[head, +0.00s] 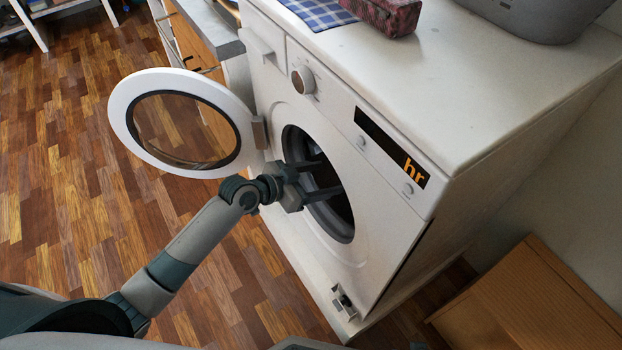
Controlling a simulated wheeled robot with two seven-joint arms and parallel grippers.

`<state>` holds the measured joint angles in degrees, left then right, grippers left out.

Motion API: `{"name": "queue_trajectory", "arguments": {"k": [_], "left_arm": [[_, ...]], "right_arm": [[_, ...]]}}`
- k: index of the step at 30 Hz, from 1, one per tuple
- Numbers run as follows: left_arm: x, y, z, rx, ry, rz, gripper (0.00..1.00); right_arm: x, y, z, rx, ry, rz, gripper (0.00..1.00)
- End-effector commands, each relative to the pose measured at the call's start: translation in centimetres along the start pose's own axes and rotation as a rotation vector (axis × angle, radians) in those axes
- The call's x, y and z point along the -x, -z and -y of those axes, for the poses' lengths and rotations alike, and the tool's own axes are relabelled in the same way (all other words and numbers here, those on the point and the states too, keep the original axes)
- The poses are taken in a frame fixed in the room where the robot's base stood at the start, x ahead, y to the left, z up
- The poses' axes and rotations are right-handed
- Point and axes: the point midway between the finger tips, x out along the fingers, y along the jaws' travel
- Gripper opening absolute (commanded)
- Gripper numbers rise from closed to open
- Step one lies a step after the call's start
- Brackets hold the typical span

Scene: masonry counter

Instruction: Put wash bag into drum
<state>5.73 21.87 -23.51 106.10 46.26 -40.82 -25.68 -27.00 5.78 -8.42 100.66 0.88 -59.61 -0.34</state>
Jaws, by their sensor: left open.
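A white washing machine (450,90) stands with its round door (122,112) swung open to the left. Its drum opening (338,222) is dark, and I cannot make out what is inside. My left gripper (335,178) is at the drum opening, with its two fingers apart and pointing into it. I see nothing between the fingers. A dark red patterned bag (388,14), which looks like the wash bag, lies on top of the machine at the back edge, well apart from the gripper. The top of the picture cuts it off. My right gripper is not in view.
A blue checked cloth (312,12) and a grey container (540,18) are on the machine's top, which is clear between them and the front. A wooden box (530,305) stands at the lower right. A grey-topped cabinet (208,35) is behind the door. Open wooden floor lies left.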

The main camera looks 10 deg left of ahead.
Motion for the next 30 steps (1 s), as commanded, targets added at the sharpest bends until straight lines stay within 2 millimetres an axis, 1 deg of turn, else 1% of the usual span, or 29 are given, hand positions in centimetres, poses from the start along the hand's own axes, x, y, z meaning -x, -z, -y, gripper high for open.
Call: {"name": "queue_trajectory", "arguments": {"k": [1,3,6,9,14,24,30], "left_arm": [[0.9,-0.1,0.0,-0.002,0.0,0.001,0.64],[1.9,-0.1,0.0,-0.002,0.0,0.002,0.64],[3.0,-0.1,0.0,-0.002,0.0,0.001,0.64],[3.6,0.0,-0.1,0.0,-0.001,0.001,0.64],[3.9,0.0,-0.1,0.0,-0.001,0.0,0.64],[3.8,0.0,-0.1,0.0,-0.001,0.0,0.64],[3.8,0.0,-0.1,0.0,-0.001,0.0,0.64]], "right_arm": [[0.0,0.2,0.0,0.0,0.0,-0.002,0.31],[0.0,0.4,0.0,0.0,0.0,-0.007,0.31],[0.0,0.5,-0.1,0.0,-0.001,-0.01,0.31],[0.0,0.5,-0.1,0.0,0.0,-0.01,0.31],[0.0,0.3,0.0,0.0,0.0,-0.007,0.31],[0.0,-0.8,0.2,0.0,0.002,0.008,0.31],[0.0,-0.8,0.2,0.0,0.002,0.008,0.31]]}}
